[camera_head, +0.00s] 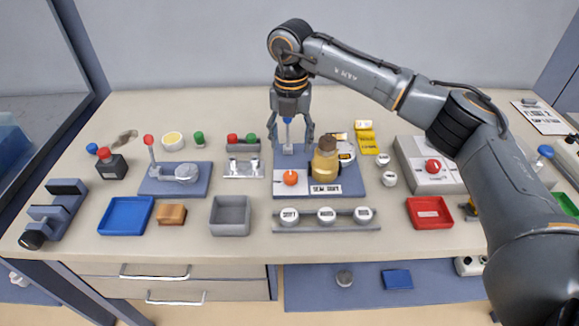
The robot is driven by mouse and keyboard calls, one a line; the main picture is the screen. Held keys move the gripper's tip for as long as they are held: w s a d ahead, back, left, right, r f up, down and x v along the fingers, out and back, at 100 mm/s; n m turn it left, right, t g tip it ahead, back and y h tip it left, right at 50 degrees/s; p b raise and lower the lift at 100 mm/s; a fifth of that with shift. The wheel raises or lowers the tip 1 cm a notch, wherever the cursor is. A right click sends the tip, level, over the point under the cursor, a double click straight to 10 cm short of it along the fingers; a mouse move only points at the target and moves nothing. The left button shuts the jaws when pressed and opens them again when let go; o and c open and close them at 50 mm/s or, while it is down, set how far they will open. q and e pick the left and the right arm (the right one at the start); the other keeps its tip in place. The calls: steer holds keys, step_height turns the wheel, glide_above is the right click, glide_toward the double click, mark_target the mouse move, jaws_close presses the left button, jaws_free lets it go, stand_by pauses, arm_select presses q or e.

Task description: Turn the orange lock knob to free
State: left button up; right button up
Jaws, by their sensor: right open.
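An orange knob (290,178) sits on a white block at the front left of a blue base plate (352,180). A bottle (326,160) with yellowish contents and a brown cap stands on the same plate, right of the knob. A label plate (325,190) lies in front of the bottle. My right gripper (291,138) points down over the back left of the plate, behind the knob. Its fingers are spread either side of a slim upright part with a blue top (287,121); I cannot tell whether they touch it. My left gripper is not in view.
A rail with white round caps (326,215) runs in front of the plate. A grey bin (231,215) stands front left, a red tray (429,212) front right. A grey box with a red button (433,166) is on the right. Bare table lies along the front edge.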

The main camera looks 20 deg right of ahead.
steer(key=p, duration=0.1)
glide_above(290, 175)
step_height(290, 175, down, 6)
steer(key=shift+d, duration=0.1)
step_height(290, 175, down, 4)
steer(key=shift+f+p, duration=0.1)
steer(key=shift+p, duration=0.35)
steer(key=shift+f, duration=0.25)
steer(key=c, duration=1.2)
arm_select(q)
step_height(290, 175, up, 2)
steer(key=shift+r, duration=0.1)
arm_select(e)
steer(key=shift+o, duration=0.2)
